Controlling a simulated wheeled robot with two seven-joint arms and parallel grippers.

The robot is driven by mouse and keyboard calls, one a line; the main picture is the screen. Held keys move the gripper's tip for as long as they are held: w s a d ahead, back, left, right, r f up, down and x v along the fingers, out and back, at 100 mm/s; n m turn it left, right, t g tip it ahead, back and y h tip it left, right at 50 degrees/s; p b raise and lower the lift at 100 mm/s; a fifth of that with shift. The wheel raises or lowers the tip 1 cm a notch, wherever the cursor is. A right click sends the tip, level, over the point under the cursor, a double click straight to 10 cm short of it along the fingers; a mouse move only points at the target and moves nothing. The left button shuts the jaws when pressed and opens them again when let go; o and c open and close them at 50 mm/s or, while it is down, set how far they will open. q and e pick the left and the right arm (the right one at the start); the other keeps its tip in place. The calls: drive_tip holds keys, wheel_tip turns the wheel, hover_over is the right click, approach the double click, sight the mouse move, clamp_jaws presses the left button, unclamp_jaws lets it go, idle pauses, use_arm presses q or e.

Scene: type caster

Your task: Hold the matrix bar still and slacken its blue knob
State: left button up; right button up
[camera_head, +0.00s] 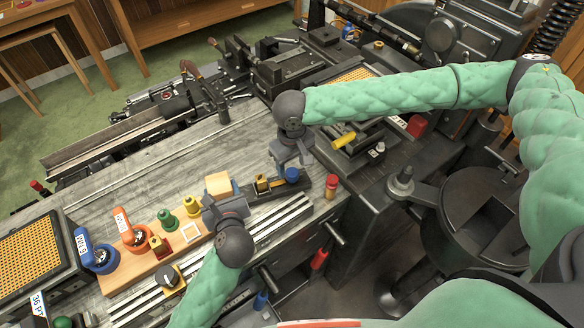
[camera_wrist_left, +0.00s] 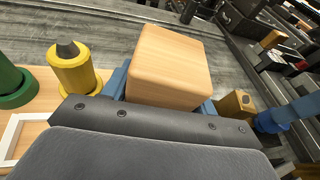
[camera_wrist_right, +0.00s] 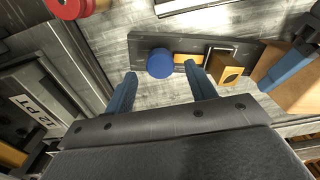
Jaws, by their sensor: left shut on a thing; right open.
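The matrix bar (camera_head: 306,184) is a dark flat piece on the grey bench, with a brass block (camera_head: 263,184) and a round blue knob (camera_head: 292,174). A pale wooden block (camera_head: 218,184) is at its left end in the head view; I cannot tell whether they are joined. My left gripper (camera_wrist_left: 165,92) is shut on this wooden block (camera_wrist_left: 168,65). My right gripper (camera_wrist_right: 160,82) is open above the bar (camera_wrist_right: 142,42). In the right wrist view the blue knob (camera_wrist_right: 160,63) shows between its fingers, beyond the tips, apparently untouched.
A wooden board (camera_head: 125,278) with green, yellow, orange and blue pieces lies left of my left gripper. A red-topped piece (camera_head: 331,186) stands right of the bar. Metal rails (camera_head: 285,215) run along the front. Machinery (camera_head: 345,130) crowds the back right.

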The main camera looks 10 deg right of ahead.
sight(292, 172)
drive_tip(key=shift+f, duration=1.1)
drive_tip(key=c, duration=1)
drive_tip(key=shift+n, duration=0.7)
drive_tip(key=o, duration=1)
wheel_tip(292, 172, up, 12)
